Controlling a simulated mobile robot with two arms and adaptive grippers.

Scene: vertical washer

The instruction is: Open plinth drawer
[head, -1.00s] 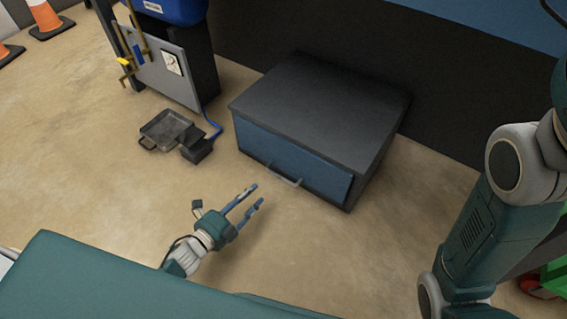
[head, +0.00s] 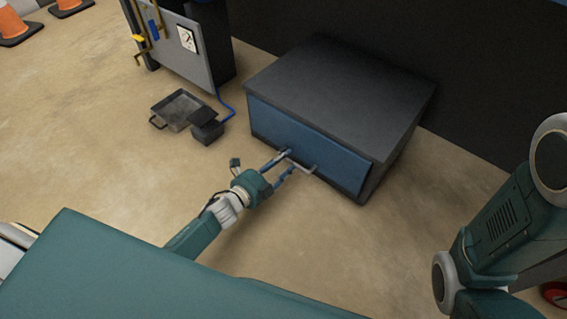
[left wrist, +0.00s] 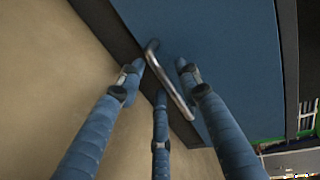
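The plinth drawer (head: 310,148) is a blue front in a low dark grey cabinet (head: 345,85) on the floor, and it looks shut. Its metal bar handle (head: 302,165) is near the lower edge of the front. My left gripper (head: 284,165) reaches the handle with its blue fingers apart. In the left wrist view the handle (left wrist: 170,80) lies between the open fingers (left wrist: 160,75), with the blue drawer front (left wrist: 215,50) behind. I cannot tell whether a finger touches the handle. My right gripper is out of view; only my right arm shows at the right.
A grey tray (head: 180,109) and a small dark box (head: 207,131) with a blue hose lie on the floor left of the cabinet. A dark machine with a grey panel (head: 180,50) stands behind them. Bare floor (head: 110,150) lies in front and left.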

